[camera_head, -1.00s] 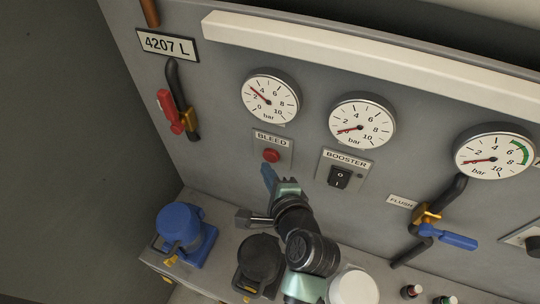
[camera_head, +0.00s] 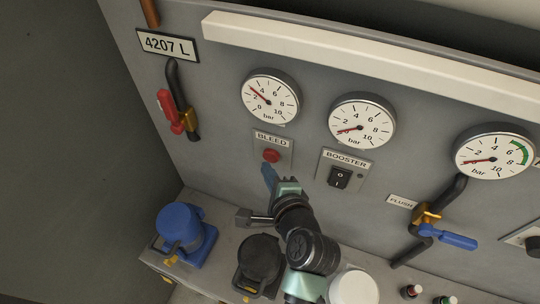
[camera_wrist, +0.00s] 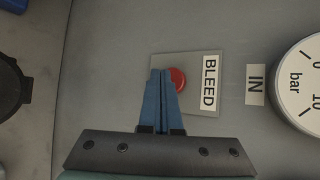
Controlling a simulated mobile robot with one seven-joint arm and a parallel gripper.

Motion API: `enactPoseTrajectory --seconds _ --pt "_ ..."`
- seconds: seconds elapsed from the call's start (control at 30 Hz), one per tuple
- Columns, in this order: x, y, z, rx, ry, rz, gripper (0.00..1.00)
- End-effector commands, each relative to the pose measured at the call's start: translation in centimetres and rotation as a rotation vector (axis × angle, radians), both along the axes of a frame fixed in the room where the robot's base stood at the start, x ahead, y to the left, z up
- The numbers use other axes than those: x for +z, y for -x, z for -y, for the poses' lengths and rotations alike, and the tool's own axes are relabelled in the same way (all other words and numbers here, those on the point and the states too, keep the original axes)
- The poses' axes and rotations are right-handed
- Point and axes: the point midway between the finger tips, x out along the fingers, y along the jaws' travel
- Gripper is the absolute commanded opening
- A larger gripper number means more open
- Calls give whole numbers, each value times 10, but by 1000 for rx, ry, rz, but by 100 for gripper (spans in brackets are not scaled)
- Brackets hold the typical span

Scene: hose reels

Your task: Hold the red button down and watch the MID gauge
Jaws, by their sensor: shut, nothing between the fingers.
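The red button (camera_head: 271,156) sits on the BLEED plate (camera_head: 272,139) under the left gauge (camera_head: 270,97); it also shows in the wrist view (camera_wrist: 178,80). My gripper (camera_head: 267,168) is shut and empty, its blue fingertips just below the button in the head view. In the wrist view the fingertips (camera_wrist: 161,73) overlap the button's edge; I cannot tell whether they touch it. The left gauge, labelled IN in the wrist view, reads about 3. The middle gauge (camera_head: 361,121) reads about 1, and the right gauge (camera_head: 494,154) is also low. No MID label is readable.
The BOOSTER rocker switch (camera_head: 339,178) is right of the button. A blue-handled FLUSH valve (camera_head: 455,241) is farther right, a red-handled valve (camera_head: 168,108) at the left. A blue fitting (camera_head: 183,236) and a black one (camera_head: 261,262) stand on the ledge below.

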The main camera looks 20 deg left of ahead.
Motion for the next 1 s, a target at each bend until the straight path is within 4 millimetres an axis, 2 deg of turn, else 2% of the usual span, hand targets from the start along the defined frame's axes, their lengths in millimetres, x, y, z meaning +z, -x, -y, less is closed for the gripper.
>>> enactPoseTrajectory --seconds 0.2,1.0 --pt "1 -7 0 0 0 1 0" --pt "0 -12 0 0 0 0 0"
